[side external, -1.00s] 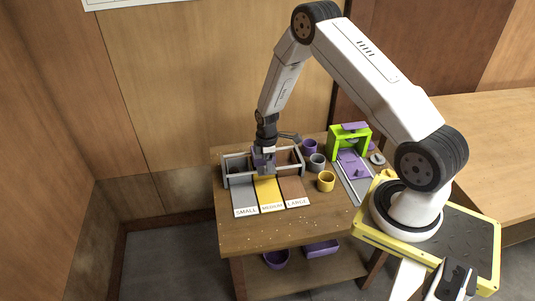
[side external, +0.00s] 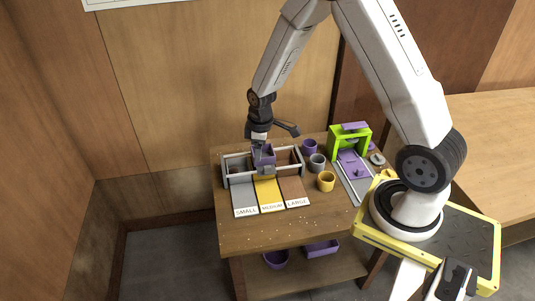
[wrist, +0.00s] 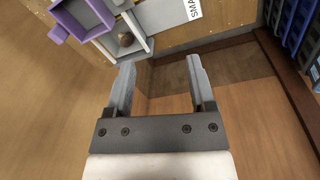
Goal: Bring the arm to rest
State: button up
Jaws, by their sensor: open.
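My gripper (side external: 259,146) is above the divided grey tray (side external: 229,182) on the wooden table, close over a purple box (side external: 265,153) at its middle section. From the side I cannot tell the exact gap. In the wrist view my gripper (wrist: 161,72) has its two grey fingers spread, with nothing between them. There the purple box (wrist: 62,14) lies beyond the left finger, at the upper left. My arm is raised and bent above the table.
Cards marked SMALL (side external: 245,212), MEDIUM (side external: 271,207) and LARGE (side external: 297,202) lie before the tray. Blue racks (wrist: 299,25) show in the wrist view. Space above the table is open.

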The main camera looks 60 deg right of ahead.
jog(key=s+a+r+m+t, duration=0.1)
jog(key=s+a+r+m, duration=0.4)
jog(key=s+a+r, duration=0.4)
jog(key=shift+s+a+r+m+t, duration=0.35)
jog(key=shift+s+r, duration=0.55)
jog(key=shift+s, duration=0.7)
